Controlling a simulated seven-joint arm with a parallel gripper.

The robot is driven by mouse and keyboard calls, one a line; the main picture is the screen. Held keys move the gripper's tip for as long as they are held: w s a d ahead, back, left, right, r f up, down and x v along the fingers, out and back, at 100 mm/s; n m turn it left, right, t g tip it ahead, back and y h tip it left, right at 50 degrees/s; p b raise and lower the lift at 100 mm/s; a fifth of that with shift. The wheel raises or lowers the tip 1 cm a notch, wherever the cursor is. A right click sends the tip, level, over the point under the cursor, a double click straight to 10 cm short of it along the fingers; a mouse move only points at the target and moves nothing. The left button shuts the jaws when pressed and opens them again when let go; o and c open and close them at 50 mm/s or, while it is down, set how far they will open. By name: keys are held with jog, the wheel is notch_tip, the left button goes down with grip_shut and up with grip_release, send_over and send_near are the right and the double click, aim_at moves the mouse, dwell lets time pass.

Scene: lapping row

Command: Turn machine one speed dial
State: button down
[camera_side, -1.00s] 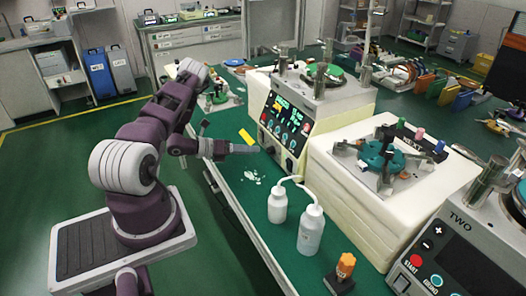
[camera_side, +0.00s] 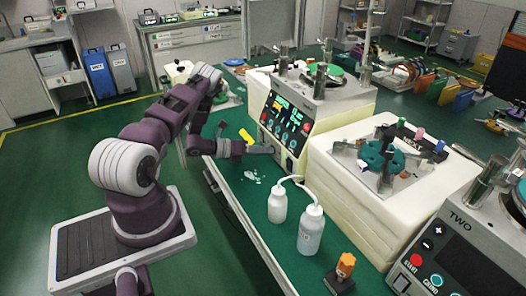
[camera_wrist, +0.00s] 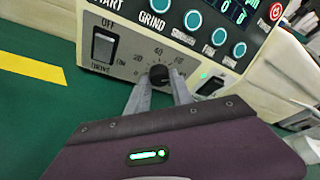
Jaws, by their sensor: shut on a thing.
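The speed dial (camera_wrist: 159,75) is a small black knob on the front panel of machine one (camera_wrist: 125,60), below a scale with numbers such as 20, 40 and 60. My gripper (camera_wrist: 160,84) is shut on the dial, with one grey finger on each side of it. The dial's pointer direction is too small to read. In the side view, my gripper (camera_side: 271,150) reaches the lower front panel of machine one (camera_side: 286,122), and the dial is too small to make out there.
An OFF/DRIVE rocker switch (camera_wrist: 104,46) sits left of the dial, and a second switch (camera_wrist: 211,86) sits right. Round buttons (camera_wrist: 193,19) line the panel above. Two white bottles (camera_side: 310,232) stand nearer on the green bench. A yellow strip (camera_wrist: 30,68) lies left.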

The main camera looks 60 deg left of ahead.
jog(key=n+h, duration=0.1)
jog(key=n, duration=0.2)
jog(key=shift+a+f+t+h, duration=0.15)
jog(key=shift+t+h, duration=0.15)
jog(key=shift+h, duration=0.1)
jog(key=shift+f+n+t+h, duration=0.1)
jog(key=shift+n+t+h, duration=0.2)
jog(key=shift+n, duration=0.8)
jog(key=shift+n+t+h, duration=0.3)
jog(key=shift+n, duration=0.8)
jog(key=c, duration=1.1)
grip_release()
jog(key=shift+c, duration=0.2)
jog(key=v, duration=0.7)
